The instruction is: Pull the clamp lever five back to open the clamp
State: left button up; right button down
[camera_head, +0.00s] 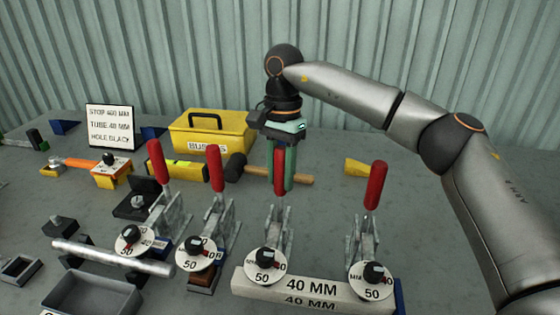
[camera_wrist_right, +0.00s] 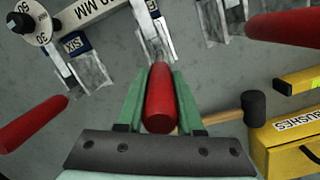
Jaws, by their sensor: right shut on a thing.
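The clamp lever five (camera_head: 280,168) is a red handle on a grey metal clamp, third of the red levers from the left in the head view. It stands roughly upright. My right gripper (camera_head: 281,182) comes down from above with its green fingers on either side of this handle. In the right wrist view, the red handle (camera_wrist_right: 160,98) lies between the two green fingers, and the gripper is shut on it. The clamp (camera_head: 277,227) stands behind a round dial and a beam marked 40 MM. My left gripper is not in view.
Red levers stand to the right (camera_head: 375,185) and left (camera_head: 215,168) of the held one. A hammer (camera_head: 237,167) and a yellow box (camera_head: 212,132) are behind. A metal tube (camera_head: 112,257) lies at the left. Bare grey tabletop shows at the back right.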

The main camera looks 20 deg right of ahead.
jog(key=p, duration=0.2)
jog(key=w+g+p, duration=0.1)
jog(key=shift+w+d+r+y+p, duration=0.1)
jog(key=shift+d+r+y+p, duration=0.25)
jog(key=shift+y, duration=0.05)
jog(key=shift+w+d+f+p, duration=0.2)
jog(key=shift+w+p, duration=0.1)
jog(key=shift+p, duration=0.45)
jog(key=shift+w+d+f+g+y+p, duration=0.1)
jog(key=shift+w+f+g+y+p, duration=0.1)
jog(key=shift+g+y+p, duration=0.25)
jog(key=shift+w+d+f+p, duration=0.1)
jog(key=shift+f+p, duration=0.05)
jog(key=shift+p, duration=0.2)
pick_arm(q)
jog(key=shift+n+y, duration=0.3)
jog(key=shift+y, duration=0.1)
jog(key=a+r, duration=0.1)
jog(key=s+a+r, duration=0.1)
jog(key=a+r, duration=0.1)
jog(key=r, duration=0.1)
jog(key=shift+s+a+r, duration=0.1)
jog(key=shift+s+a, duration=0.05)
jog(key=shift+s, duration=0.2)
